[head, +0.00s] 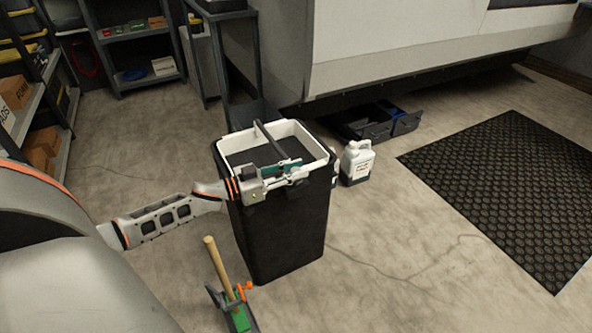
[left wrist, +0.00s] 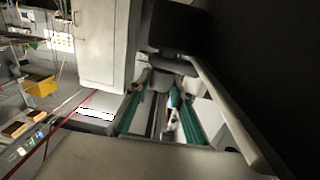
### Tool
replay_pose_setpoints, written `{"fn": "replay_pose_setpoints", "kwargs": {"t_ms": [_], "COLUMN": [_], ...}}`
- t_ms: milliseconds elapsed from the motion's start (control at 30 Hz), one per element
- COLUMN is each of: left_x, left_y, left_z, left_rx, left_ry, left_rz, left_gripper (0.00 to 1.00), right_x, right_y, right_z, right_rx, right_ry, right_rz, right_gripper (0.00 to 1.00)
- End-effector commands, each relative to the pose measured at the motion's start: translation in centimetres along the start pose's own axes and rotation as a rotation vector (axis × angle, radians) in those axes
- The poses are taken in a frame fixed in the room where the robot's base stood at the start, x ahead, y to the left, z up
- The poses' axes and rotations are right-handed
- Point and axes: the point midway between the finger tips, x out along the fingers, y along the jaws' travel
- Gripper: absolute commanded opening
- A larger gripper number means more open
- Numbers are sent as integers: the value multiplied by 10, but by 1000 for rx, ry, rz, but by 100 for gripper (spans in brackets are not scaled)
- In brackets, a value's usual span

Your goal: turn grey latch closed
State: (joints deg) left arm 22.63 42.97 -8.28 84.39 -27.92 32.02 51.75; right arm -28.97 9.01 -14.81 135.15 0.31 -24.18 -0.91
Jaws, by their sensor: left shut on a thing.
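My left gripper (head: 298,172) reaches in from the left and is at the near side of a black bin (head: 285,235) with a white rim (head: 317,146). In the left wrist view, its teal-sided fingers (left wrist: 162,88) close around a small grey piece that looks like the grey latch (left wrist: 172,64), with a dark block just beyond it. In the head view the fingers cover the latch, so its turn angle cannot be told. My right gripper is in neither view.
A white jug (head: 357,162) stands right of the bin. Dark open drawers (head: 375,130) lie behind it. A wooden-handled tool (head: 218,268) with green and orange parts is in front. A black mat (head: 505,190) lies right. Shelves (head: 35,105) stand left. Some floor between is clear.

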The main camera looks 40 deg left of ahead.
Motion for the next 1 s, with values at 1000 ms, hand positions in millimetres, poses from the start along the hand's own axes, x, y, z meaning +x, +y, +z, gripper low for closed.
{"fn": "replay_pose_setpoints", "kwargs": {"t_ms": [1000], "left_x": [-19], "left_y": [0], "left_z": [4], "left_rx": [-1], "left_ry": [-7], "left_rz": [6], "left_gripper": [40], "right_x": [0], "right_y": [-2], "right_z": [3], "right_rx": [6], "right_ry": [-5], "right_rz": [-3], "right_gripper": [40]}}
